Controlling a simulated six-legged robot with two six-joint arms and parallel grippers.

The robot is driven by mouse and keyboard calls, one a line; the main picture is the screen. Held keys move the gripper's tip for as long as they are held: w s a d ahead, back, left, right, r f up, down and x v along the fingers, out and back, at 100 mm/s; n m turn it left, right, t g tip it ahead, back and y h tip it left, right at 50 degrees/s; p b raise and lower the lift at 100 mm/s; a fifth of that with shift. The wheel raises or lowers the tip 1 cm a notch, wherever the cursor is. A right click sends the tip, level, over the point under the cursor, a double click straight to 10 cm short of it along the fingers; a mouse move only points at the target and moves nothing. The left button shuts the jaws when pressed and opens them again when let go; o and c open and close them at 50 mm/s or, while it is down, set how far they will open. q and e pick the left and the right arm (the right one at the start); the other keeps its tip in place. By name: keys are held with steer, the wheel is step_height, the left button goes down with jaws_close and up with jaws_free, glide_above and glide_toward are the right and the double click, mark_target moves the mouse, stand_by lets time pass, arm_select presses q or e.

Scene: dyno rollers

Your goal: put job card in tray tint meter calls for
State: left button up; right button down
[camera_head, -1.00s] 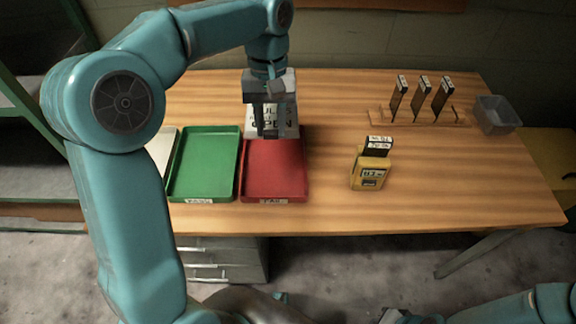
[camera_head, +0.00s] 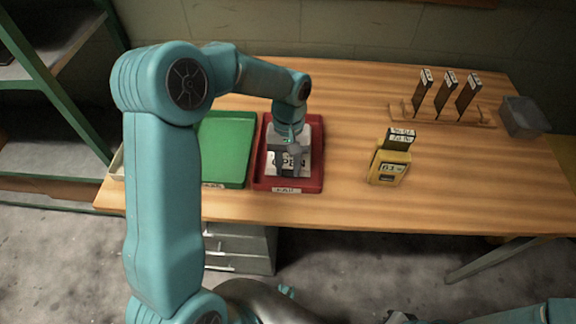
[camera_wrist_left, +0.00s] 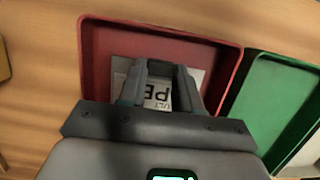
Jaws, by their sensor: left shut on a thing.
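The job card (camera_head: 281,165) is white with large dark print. It is in my left gripper (camera_head: 290,172), inside the outline of the red tray (camera_head: 318,150). The left wrist view shows the card (camera_wrist_left: 158,96) between the fingers, over the red tray floor (camera_wrist_left: 108,45); I cannot tell whether it touches. The red tray's front label seems to read FAIL. The green tray (camera_head: 228,140) is left of it, its label partly hidden by my arm. The yellow tint meter (camera_head: 388,168) stands to the right, its display perhaps starting with 63. My right gripper (camera_head: 400,317) barely shows at the bottom edge.
A wooden rack (camera_head: 440,114) holds several dark upright strips at the back right, beside a grey bin (camera_head: 522,117). A pale tray (camera_head: 117,163) shows at the left end. The table between red tray and meter is clear.

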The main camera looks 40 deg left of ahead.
arm_select(q)
steer(key=shift+f, duration=0.6)
steer(key=shift+r, duration=0.1)
steer(key=o, duration=0.9)
steer(key=shift+f, duration=0.2)
steer(key=shift+r, duration=0.2)
steer(key=p+v, duration=0.1)
steer(key=v, duration=1.1)
